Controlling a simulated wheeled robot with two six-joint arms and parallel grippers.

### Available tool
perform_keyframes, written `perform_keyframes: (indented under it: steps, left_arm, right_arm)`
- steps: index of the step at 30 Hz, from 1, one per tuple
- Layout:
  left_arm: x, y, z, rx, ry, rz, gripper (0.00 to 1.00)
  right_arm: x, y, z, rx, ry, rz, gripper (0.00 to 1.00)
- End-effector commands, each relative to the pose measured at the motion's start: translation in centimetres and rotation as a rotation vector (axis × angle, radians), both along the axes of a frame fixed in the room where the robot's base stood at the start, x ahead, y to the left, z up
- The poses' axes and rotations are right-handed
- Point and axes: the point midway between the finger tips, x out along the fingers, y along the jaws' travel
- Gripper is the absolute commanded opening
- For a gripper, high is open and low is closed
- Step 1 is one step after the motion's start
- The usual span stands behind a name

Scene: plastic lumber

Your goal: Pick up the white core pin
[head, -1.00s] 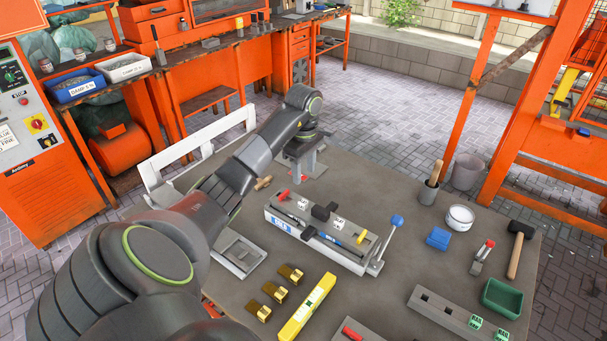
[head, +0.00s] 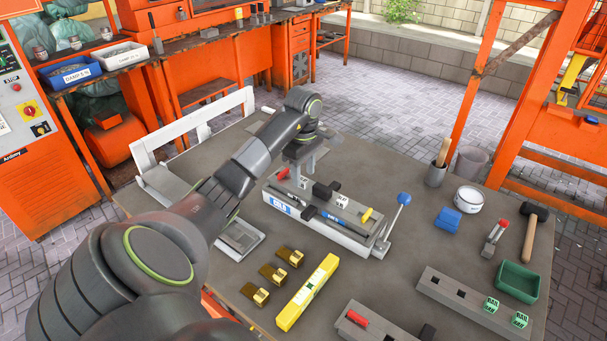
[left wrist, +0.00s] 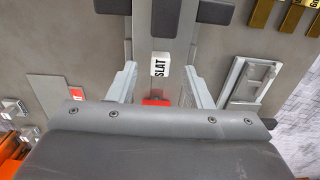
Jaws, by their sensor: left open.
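I cannot clearly make out a white core pin. A small white rod-like piece (head: 268,110) shows near the far left table edge in the head view and may be it. My left gripper (head: 303,163) is open and empty, pointing down at the far left end of the grey mould (head: 335,236). In the left wrist view its fingers (left wrist: 160,88) are spread to either side of a red piece (left wrist: 155,102) and a white block marked SLAT (left wrist: 160,66). Contact cannot be told. My right gripper is not in view.
The mould carries a yellow-ended rod (head: 367,214) and a blue-knobbed lever (head: 404,198). Brass pieces (head: 272,274) and a yellow level (head: 308,291) lie in front.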

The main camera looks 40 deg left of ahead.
Motion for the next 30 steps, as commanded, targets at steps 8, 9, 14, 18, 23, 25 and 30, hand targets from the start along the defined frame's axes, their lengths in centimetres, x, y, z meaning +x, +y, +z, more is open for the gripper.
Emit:
perform_keyframes:
  steps: [8,9,14,18,23,25,30]
  left_arm:
    - [0.01,0.02,-2.1,0.0,0.0,0.0,0.45]
    - [0.01,0.01,-2.09,0.0,0.0,0.0,0.45]
    - [0.0,0.01,-2.08,0.0,0.0,0.0,0.31]
    - [0.01,0.01,-2.08,0.0,0.0,0.0,0.13]
    - [0.01,0.01,-2.07,0.0,0.0,0.0,0.0]
    - [0.01,0.01,-2.07,0.0,0.0,0.0,0.0]
    - [0.02,0.01,-1.85,0.0,0.0,0.0,0.0]
  right_arm:
    - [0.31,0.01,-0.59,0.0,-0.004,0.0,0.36]
    - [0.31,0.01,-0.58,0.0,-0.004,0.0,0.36]
    - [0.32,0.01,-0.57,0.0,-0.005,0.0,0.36]
    - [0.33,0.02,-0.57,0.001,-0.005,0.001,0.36]
    - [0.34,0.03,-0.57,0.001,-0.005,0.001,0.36]
    - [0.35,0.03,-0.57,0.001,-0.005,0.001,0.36]
    - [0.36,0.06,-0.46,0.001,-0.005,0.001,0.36]
